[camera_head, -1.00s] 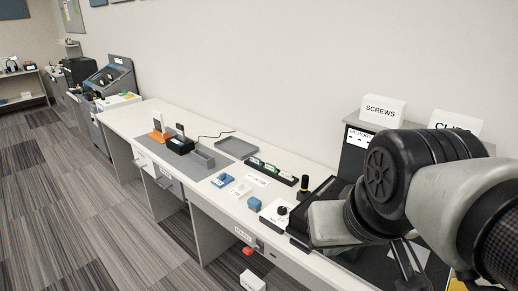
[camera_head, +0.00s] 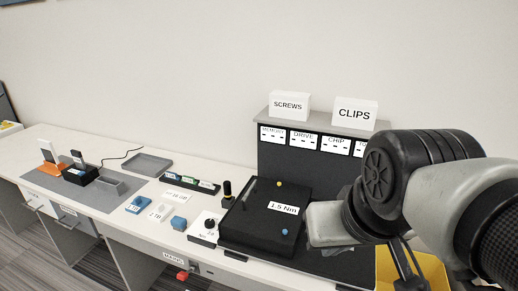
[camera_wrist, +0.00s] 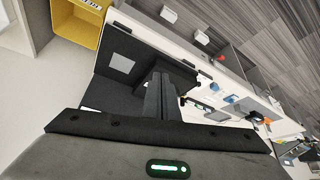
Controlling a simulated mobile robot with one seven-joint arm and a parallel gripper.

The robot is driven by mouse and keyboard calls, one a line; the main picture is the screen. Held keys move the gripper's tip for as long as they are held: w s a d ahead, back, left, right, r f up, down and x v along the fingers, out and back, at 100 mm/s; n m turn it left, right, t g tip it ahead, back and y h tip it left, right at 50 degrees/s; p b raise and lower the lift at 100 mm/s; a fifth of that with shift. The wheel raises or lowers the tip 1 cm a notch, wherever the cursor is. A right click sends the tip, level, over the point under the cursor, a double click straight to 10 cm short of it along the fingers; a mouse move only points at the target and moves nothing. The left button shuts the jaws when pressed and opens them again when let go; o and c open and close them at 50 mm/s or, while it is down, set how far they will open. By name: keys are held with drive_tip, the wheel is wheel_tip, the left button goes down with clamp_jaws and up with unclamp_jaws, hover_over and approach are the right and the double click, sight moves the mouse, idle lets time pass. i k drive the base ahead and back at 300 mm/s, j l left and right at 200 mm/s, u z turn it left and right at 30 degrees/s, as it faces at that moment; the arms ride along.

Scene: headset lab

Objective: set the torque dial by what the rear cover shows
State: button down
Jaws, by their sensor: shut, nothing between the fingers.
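A black headset part (camera_head: 262,216), seemingly with the rear cover on top, lies on the bench's dark mat. A white label (camera_head: 283,208) on it reads "1.5 Nm", with a yellow dot and a blue dot nearby. The torque dial (camera_head: 209,224) is a black knob on a small white base left of it; its setting is too small to read. My gripper (camera_head: 405,262) is at the lower right, over or near a yellow bin and apart from the dial. In the wrist view its fingers (camera_wrist: 166,92) are shut and empty.
A rack labelled SCREWS and CLIPS (camera_head: 320,108) stands at the back. The yellow bin (camera_head: 432,268) is at the lower right.

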sight(209, 223)
drive_tip(key=i+j+u, duration=0.1)
drive_tip(key=j, duration=0.3)
drive_tip(key=i+j, duration=0.3)
drive_tip(key=i+j+u, duration=0.15)
drive_tip(key=j, duration=0.35)
drive_tip(key=i+j+u, duration=0.1)
drive_tip(key=i+j, duration=0.2)
drive_tip(key=j, duration=0.1)
